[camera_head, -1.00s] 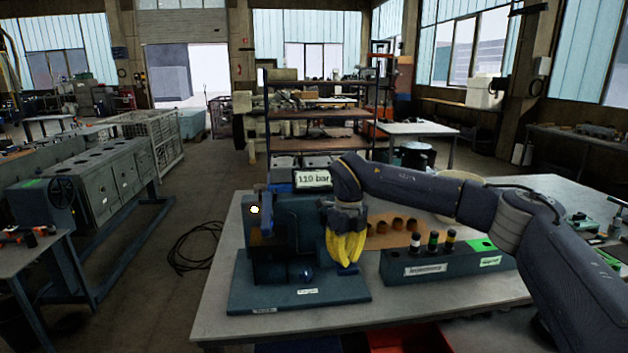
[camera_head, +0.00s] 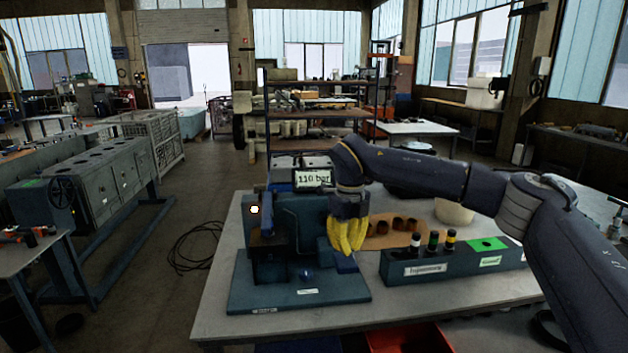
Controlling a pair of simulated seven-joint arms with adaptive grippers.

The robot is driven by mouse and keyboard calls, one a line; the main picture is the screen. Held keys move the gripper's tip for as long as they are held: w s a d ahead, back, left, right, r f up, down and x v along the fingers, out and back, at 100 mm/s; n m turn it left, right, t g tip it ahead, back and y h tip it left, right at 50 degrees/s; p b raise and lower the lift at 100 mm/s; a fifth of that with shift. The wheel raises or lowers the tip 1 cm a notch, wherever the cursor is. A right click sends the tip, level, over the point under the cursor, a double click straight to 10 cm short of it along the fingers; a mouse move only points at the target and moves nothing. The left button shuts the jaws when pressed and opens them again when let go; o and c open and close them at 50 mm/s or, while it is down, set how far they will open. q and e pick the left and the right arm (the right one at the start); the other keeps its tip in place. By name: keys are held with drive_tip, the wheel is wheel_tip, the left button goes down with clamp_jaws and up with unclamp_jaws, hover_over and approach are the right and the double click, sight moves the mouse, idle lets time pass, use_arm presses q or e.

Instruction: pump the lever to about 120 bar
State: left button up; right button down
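The blue-green test pump (camera_head: 295,222) stands on its base plate at the front left of the table. Its display (camera_head: 312,179) reads 110 bar. My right gripper (camera_head: 346,250) has yellow fingers pointing down at the pump's right side. A blue piece (camera_head: 345,264), likely the lever end, shows just below the fingertips. The fingers hide most of the lever, and I cannot tell whether they are closed on it. My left gripper is not in view.
A blue-green rack (camera_head: 452,263) with several banded cylinders and a green patch stands to the right of the pump. Several brown rings (camera_head: 398,224) and a pale bowl (camera_head: 454,212) are behind it. A red bin (camera_head: 408,338) is below the table's front edge.

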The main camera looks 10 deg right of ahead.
sight(345, 259)
drive_tip(key=shift+r, duration=1.9)
drive_tip(key=c, duration=2.1)
unclamp_jaws()
drive_tip(key=shift+w+d+r, duration=0.1)
drive_tip(key=shift+w+r, duration=0.1)
drive_tip(key=shift+r, duration=0.9)
clamp_jaws()
drive_tip(key=shift+f+n, duration=3)
drive_tip(key=shift+f, duration=0.1)
unclamp_jaws()
drive_tip(key=shift+w+f, duration=0.2)
drive_tip(key=shift+f, duration=1.8)
clamp_jaws()
drive_tip(key=shift+r, duration=0.1)
